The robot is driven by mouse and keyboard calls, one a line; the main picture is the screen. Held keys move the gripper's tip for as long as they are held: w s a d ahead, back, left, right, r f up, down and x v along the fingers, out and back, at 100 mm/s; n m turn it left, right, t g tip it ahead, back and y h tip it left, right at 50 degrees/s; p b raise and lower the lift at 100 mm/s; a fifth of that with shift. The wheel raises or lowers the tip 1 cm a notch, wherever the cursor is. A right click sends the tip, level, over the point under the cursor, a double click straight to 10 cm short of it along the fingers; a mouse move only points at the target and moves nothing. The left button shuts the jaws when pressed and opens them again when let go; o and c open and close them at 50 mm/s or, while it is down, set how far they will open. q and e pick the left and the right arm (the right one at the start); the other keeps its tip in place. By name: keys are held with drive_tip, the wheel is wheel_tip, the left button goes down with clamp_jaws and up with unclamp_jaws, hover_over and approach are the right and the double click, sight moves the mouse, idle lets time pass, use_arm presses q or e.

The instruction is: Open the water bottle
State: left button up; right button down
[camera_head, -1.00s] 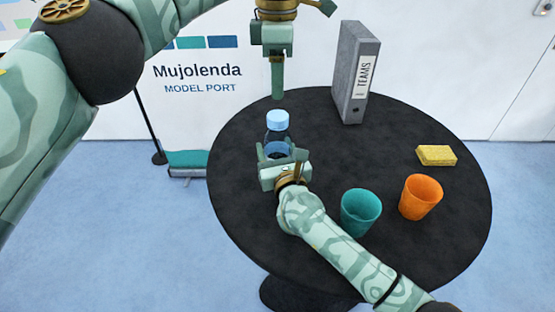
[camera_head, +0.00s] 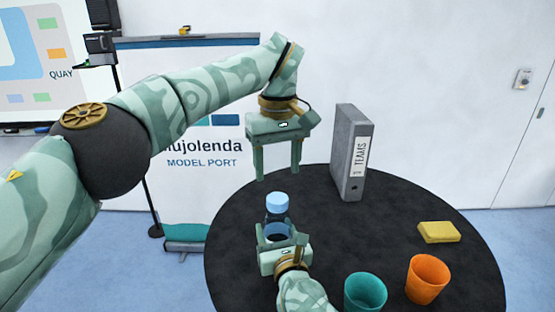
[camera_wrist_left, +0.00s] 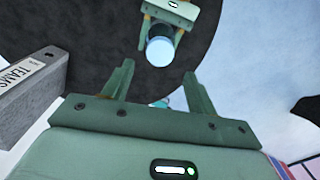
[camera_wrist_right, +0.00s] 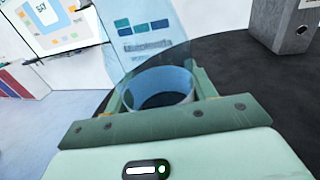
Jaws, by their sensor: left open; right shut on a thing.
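The water bottle (camera_head: 277,226) stands upright on the round black table (camera_head: 330,240), with a light blue cap (camera_head: 277,202) on top. My right gripper (camera_head: 278,235) is shut around the bottle's body, below the cap. In the right wrist view the clear bottle (camera_wrist_right: 160,85) sits between its fingers. My left gripper (camera_head: 279,172) is open and empty, fingers pointing down, above the cap and apart from it. In the left wrist view the cap (camera_wrist_left: 160,50) shows beyond the open fingers.
A grey binder (camera_head: 350,155) stands on the table right of my left gripper. A teal cup (camera_head: 365,291), an orange cup (camera_head: 427,279) and a yellow sponge (camera_head: 438,232) are at the right. A banner (camera_head: 190,190) stands behind the table.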

sight(278, 198)
use_arm(q)
wheel_tip(278, 198, down, 7)
drive_tip(key=shift+f, duration=0.1)
idle(0.3)
